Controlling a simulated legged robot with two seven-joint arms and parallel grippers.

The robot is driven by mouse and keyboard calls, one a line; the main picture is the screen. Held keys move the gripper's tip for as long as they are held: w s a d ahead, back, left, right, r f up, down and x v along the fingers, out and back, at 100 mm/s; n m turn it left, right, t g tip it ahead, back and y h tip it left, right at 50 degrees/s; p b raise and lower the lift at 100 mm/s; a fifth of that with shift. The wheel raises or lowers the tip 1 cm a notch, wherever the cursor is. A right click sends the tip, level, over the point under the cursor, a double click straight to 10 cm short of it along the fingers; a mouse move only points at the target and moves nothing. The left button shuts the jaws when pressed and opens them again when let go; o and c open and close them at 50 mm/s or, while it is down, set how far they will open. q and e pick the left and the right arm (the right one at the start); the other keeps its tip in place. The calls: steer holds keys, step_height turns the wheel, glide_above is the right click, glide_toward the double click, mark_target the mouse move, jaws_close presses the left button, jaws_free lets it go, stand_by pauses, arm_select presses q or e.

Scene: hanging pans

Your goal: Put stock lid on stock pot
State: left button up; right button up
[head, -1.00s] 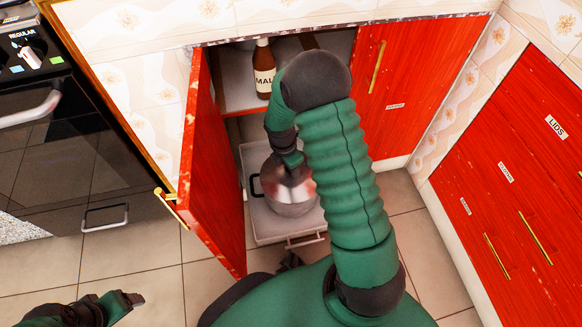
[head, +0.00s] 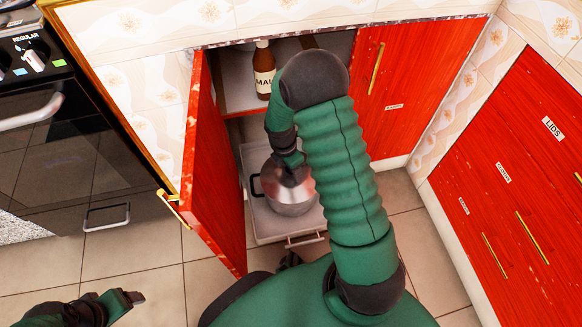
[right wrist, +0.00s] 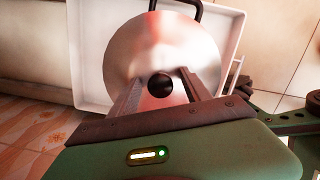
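The shiny steel lid (right wrist: 160,50) with a round black knob (right wrist: 161,85) is seen from above in the right wrist view. In the head view the lid (head: 285,172) sits on top of the steel pot (head: 290,208), which stands in a white pull-out tray. A black pot handle (head: 255,187) sticks out at the left. My right gripper (right wrist: 160,72) is open, its fingers on either side of the knob with gaps visible. In the head view my right arm hides part of the lid. My left gripper (head: 132,299) is at the lower left, away from the pot; its opening is unclear.
The white tray (head: 268,228) extends from a cabinet with an open red door (head: 212,165) close on the left. A brown bottle (head: 264,72) stands on the shelf above. Red drawers (head: 505,185) are at the right, an oven (head: 65,150) at the left.

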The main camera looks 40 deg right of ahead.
step_height(320, 180, up, 17)
steer(key=a+p, duration=0.2)
steer(key=p, duration=0.8)
steer(key=shift+w+a+f+p, duration=0.15)
steer(key=shift+a+f+p, duration=0.05)
steer(key=shift+a+p, duration=0.15)
